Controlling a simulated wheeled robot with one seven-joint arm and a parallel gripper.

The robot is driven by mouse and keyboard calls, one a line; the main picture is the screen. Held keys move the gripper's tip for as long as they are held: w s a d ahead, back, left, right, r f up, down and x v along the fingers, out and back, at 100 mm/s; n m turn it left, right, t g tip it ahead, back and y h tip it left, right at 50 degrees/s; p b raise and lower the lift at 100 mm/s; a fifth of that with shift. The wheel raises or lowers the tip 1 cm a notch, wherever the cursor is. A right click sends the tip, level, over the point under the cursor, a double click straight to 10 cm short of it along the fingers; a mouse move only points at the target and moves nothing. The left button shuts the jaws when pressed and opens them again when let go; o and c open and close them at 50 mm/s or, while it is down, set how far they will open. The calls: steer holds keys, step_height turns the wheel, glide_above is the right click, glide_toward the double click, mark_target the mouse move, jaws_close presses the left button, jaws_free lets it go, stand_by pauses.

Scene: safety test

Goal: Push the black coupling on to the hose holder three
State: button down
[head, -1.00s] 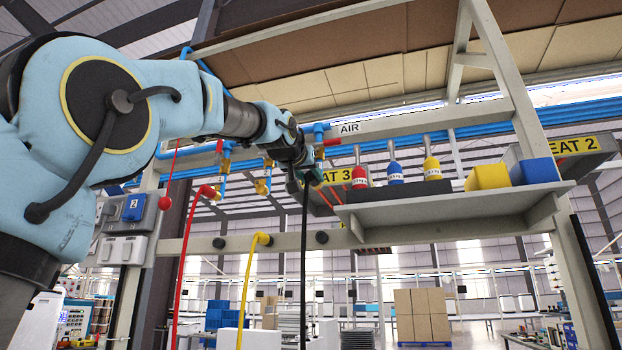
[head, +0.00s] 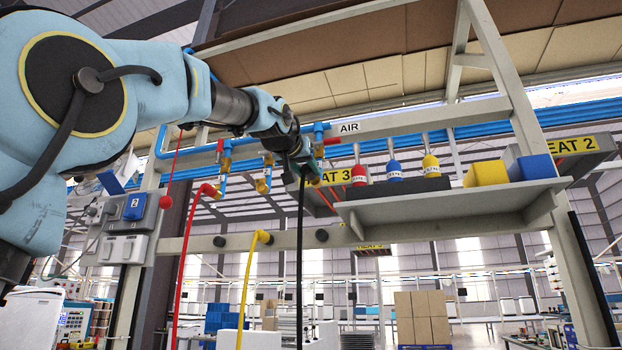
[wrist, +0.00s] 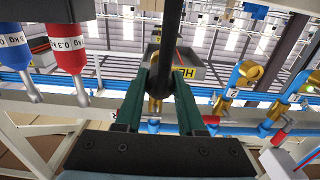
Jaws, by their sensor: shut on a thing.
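My gripper (head: 303,168) is below the AIR pipe, beside the rightmost valve. In the wrist view its green fingers (wrist: 160,92) are shut on the black coupling (wrist: 159,76). The black hose (head: 300,240) hangs straight down from it. In the head view the coupling is mostly hidden by my gripper. Black round holders stick out of the lower rail; the rightmost one (head: 322,236), likely holder three, is bare, below and right of my gripper. The coupling is apart from it. I cannot read a number on it.
A yellow hose (head: 244,290) bends over at the lower rail. A red hose (head: 184,255) bends over higher up. Brass valves (head: 264,178) hang close left of my gripper. A shelf (head: 450,203) with weights and blocks stands to the right.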

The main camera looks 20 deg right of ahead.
mark_target(305, 167)
steer(key=shift+b+v, duration=0.6)
steer(key=shift+v, duration=0.95)
